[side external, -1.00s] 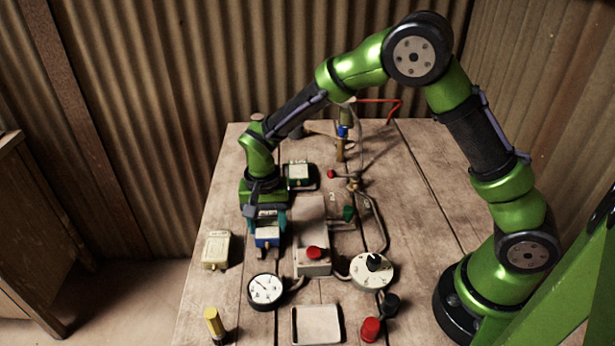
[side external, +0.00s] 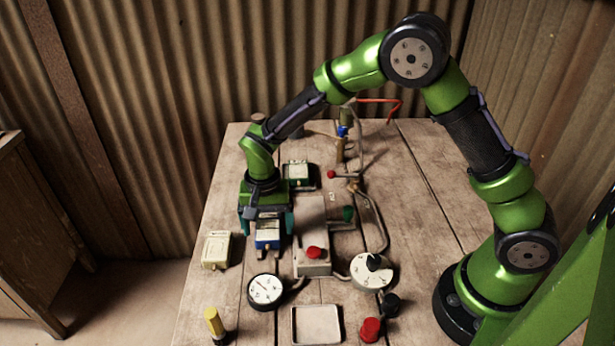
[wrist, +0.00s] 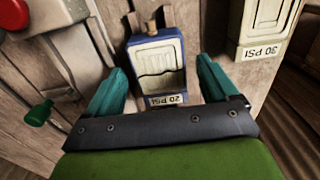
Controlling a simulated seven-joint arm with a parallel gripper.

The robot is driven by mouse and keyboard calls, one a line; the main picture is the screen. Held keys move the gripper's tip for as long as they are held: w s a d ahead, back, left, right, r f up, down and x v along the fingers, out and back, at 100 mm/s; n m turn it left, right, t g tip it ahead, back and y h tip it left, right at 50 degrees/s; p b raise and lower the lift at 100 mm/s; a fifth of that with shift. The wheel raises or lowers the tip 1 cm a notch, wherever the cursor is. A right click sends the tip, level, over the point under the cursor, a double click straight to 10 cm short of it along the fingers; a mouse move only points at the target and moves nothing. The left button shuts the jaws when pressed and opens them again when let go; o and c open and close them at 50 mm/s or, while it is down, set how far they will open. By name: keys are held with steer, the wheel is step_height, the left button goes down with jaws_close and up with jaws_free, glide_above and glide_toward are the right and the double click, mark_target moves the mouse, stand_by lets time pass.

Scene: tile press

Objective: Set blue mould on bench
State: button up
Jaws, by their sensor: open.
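The blue mould (side external: 268,234) sits on the wooden bench, left of the grey press. In the wrist view the blue mould (wrist: 157,65) has a pale top with a dark wavy line across it and a "20 PSI" label on its near edge. My gripper (side external: 267,222) is low over the bench at the mould. Its teal fingers are spread wide, one on each side of the mould's near end, with gaps showing in the wrist view (wrist: 162,88). The fingers hold nothing.
A cream mould (side external: 216,250) labelled "30 PSI" lies to the left. A green mould (side external: 298,173) is behind. The press (side external: 312,262) with a red button stands close on the right. A gauge (side external: 265,290), a dial (side external: 371,271) and an empty tray (side external: 316,326) are in front.

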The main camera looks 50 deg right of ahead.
step_height(320, 180, up, 16)
steer(key=s+d+r+n+t+y, duration=0.1)
steer(key=s+d+r+n+t, duration=0.1)
steer(key=s, duration=0.7)
steer(key=s+d+r+n+t+y, duration=0.1)
steer(key=s+d+r+n+t, duration=0.2)
steer(key=s+d, duration=0.4)
steer(key=s+r+t, duration=0.1)
steer(key=s+t, duration=0.1)
steer(key=s, duration=0.1)
steer(key=shift+d+r, duration=0.3)
steer(key=shift+r, duration=0.05)
